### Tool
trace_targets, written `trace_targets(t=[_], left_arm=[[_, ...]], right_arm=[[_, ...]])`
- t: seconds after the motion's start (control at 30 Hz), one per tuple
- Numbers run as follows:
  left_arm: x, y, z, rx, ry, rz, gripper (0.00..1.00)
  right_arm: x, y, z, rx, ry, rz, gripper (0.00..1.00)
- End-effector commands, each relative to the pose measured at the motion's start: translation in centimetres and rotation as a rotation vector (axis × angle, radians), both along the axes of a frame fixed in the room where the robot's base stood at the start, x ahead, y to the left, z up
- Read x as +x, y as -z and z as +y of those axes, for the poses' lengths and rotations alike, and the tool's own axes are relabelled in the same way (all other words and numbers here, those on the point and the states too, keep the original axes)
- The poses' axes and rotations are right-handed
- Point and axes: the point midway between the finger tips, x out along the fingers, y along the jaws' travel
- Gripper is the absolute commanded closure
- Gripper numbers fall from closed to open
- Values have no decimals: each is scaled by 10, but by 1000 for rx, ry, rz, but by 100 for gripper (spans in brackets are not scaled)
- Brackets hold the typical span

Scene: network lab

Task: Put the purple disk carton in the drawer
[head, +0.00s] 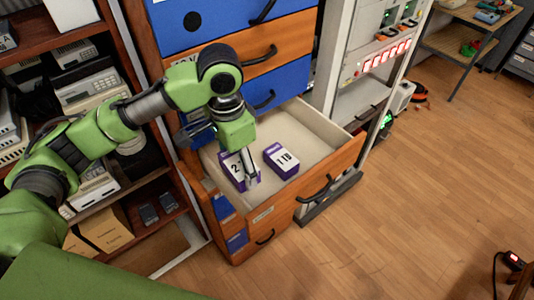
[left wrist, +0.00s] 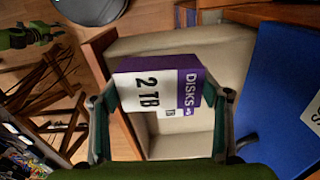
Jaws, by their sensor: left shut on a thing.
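A purple and white disk carton marked "2 TB" (head: 231,169) is between the fingers of my left gripper (head: 246,177), which is shut on it. In the left wrist view the carton (left wrist: 160,88) sits between both fingers, its label facing the camera. It is over or inside the open drawer (head: 328,129), towards its left side; I cannot tell whether it touches the drawer floor. A second purple and white carton (head: 281,159) lies in the drawer just right of the held one. In the left wrist view the held carton mostly hides it. My right gripper is not in view.
Closed blue drawers (head: 238,58) with black handles are above the open drawer. A shelf with electronics (head: 90,92) stands left, and a rack with red lights (head: 384,58) stands right. The drawer floor right of the second carton is bare.

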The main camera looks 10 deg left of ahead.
Motion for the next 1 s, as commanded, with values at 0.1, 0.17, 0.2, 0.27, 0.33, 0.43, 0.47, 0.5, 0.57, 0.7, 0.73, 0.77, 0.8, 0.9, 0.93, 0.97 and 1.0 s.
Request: trace_targets(t=[0.1,0.17,0.2,0.27,0.33,0.43,0.47,0.5,0.57,0.7,0.73,0.77,0.8,0.9,0.93,0.97,1.0], left_arm=[[21,1,-8,4,222,0,55],[30,4,-10,9,330,2,55],[35,6,-11,12,395,3,55],[42,9,-13,16,485,5,55],[47,12,-15,20,573,8,55],[53,16,-16,24,661,13,55],[54,17,-16,25,680,13,55],[55,18,-17,26,699,16,55],[55,23,-17,27,717,17,55],[55,47,-16,28,726,20,55],[55,53,-16,27,725,19,55],[55,58,-16,27,726,21,55],[55,65,-16,28,726,18,55],[56,77,-17,28,726,18,55],[56,79,-17,28,726,17,55],[56,81,-17,28,726,17,55],[56,85,-17,27,725,16,55]], right_arm=[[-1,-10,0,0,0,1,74],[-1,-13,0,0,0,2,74],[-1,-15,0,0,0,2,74],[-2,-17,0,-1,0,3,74],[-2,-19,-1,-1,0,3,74],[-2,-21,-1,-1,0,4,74],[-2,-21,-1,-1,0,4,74],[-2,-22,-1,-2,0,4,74],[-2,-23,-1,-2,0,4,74],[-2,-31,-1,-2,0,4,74],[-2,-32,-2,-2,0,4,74],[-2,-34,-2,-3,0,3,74],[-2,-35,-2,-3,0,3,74],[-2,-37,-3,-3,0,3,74],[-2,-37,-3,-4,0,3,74],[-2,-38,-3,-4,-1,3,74],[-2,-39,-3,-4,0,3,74]])
